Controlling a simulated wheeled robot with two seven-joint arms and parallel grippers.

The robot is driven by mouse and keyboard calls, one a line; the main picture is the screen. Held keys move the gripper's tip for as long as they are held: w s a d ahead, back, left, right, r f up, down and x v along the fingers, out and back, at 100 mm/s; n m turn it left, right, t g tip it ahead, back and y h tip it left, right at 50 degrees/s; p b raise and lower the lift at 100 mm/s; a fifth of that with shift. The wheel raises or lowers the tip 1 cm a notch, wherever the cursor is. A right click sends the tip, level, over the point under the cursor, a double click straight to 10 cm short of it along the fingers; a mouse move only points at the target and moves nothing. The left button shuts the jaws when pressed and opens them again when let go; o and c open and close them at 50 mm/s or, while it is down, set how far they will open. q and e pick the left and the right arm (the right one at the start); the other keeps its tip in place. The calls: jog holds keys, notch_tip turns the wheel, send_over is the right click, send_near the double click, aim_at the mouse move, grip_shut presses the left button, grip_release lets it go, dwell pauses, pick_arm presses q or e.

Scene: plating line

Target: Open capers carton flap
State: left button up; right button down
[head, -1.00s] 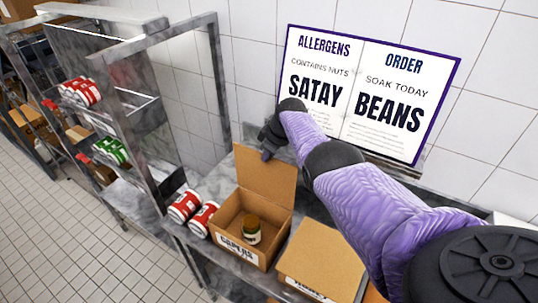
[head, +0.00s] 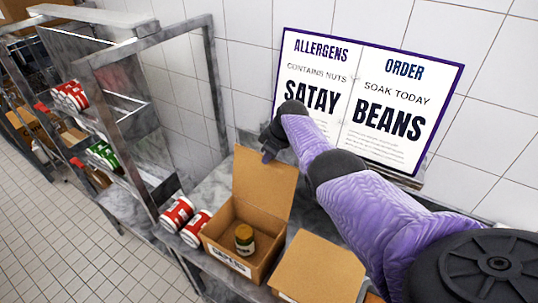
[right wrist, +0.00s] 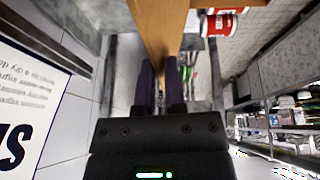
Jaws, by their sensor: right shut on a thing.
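The capers carton (head: 220,238) stands on the grey metal counter with its flap (head: 265,185) raised upright at the back. My right gripper (head: 268,155) is at the top edge of the flap. In the right wrist view the flap (right wrist: 158,28) runs edge-on down to the two fingers (right wrist: 160,82), which are shut on it. The fingertips are partly hidden in the head view. My left gripper is not in view.
A second, closed carton (head: 318,265) stands to the right of the capers carton. Red and white cans (head: 177,214) lie to its left. A metal rack (head: 150,120) rises at the left, and a sign (head: 365,100) is behind my right arm.

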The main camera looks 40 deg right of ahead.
jog(key=c, duration=0.8)
grip_release()
jog(key=shift+w+f, duration=0.1)
jog(key=p+v, duration=0.3)
jog(key=shift+r, duration=0.25)
jog(key=p+v, duration=0.1)
jog(key=v, duration=0.5)
jog(key=shift+s+r+p, duration=0.2)
jog(key=shift+p, duration=0.1)
